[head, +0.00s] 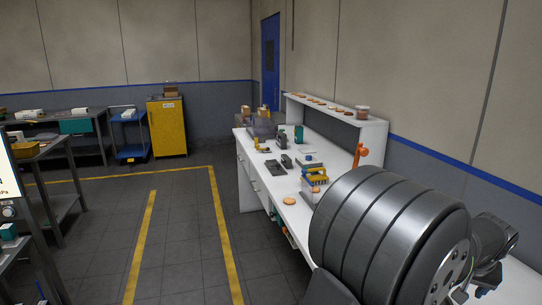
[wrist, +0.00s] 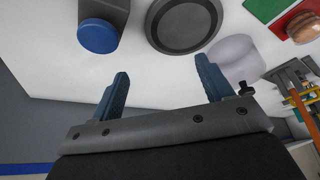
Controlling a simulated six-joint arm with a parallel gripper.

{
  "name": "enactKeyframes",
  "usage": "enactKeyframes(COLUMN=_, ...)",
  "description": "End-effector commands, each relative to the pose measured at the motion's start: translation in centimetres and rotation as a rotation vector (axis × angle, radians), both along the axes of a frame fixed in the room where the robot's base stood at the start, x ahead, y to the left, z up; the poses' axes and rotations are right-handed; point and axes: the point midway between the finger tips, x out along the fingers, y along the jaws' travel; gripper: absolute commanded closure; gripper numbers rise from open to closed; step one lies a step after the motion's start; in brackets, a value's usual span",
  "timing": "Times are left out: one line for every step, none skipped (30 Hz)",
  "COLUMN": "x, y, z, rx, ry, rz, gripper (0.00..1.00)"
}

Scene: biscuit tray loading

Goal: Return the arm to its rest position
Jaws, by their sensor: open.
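My gripper (wrist: 163,86) shows in the wrist view with two blue fingers spread apart and nothing between them. A white surface lies behind the fingers, and they look clear of the things on it. In the head view I cannot make out the fingers; a large dark grey ribbed part of my own body fills the lower right. The white workbench (head: 252,172) runs along the right wall there. A round orange-brown biscuit (head: 289,201) lies near its front edge.
In the wrist view, a dark round disc (wrist: 184,22), a blue-ended grey part (wrist: 98,36) and a pale cylinder (wrist: 236,58) are near the fingers. A raised shelf (head: 372,130) holds several biscuits and a jar (head: 362,112).

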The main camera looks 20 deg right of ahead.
Motion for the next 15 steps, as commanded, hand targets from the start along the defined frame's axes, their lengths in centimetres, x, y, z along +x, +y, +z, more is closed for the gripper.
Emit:
enactKeyframes(x=-1.2, y=-0.3, z=0.0, rx=0.000, ry=0.000, rz=-0.020, gripper=0.27)
enactKeyframes(x=-1.7, y=-0.4, z=0.0, rx=0.000, ry=0.000, rz=-0.029, gripper=0.27)
enactKeyframes(x=-2.6, y=-0.5, z=0.0, rx=0.001, ry=0.000, rz=-0.043, gripper=0.27)
enactKeyframes(x=-3.1, y=-0.6, z=0.0, rx=0.001, ry=0.000, rz=-0.053, gripper=0.27)
enactKeyframes(x=-3.7, y=-0.7, z=0.0, rx=0.001, ry=0.001, rz=-0.063, gripper=0.27)
enactKeyframes(x=-3.8, y=-0.8, z=-0.2, rx=0.002, ry=0.000, rz=-0.069, gripper=0.27)
enactKeyframes(x=-2.8, y=-0.8, z=-0.7, rx=0.003, ry=0.001, rz=-0.063, gripper=0.27)
enactKeyframes(x=-2.2, y=-0.8, z=-1.0, rx=0.003, ry=0.001, rz=-0.061, gripper=0.27)
enactKeyframes(x=-1.5, y=-0.9, z=-1.5, rx=0.004, ry=0.000, rz=-0.063, gripper=0.27)
enactKeyframes(x=-0.9, y=-0.9, z=-1.8, rx=0.003, ry=0.001, rz=-0.062, gripper=0.27)
enactKeyframes(x=-0.4, y=-1.0, z=-2.1, rx=0.002, ry=0.001, rz=-0.062, gripper=0.27)
enactKeyframes(x=0.2, y=-1.0, z=-2.5, rx=0.002, ry=0.000, rz=-0.063, gripper=0.27)
enactKeyframes(x=0.8, y=-1.1, z=-2.8, rx=0.003, ry=0.002, rz=-0.061, gripper=0.27)
enactKeyframes(x=1.3, y=-1.1, z=-3.1, rx=0.003, ry=0.002, rz=-0.061, gripper=0.27)
enactKeyframes(x=2.0, y=-1.2, z=-3.5, rx=0.002, ry=0.001, rz=-0.063, gripper=0.27)
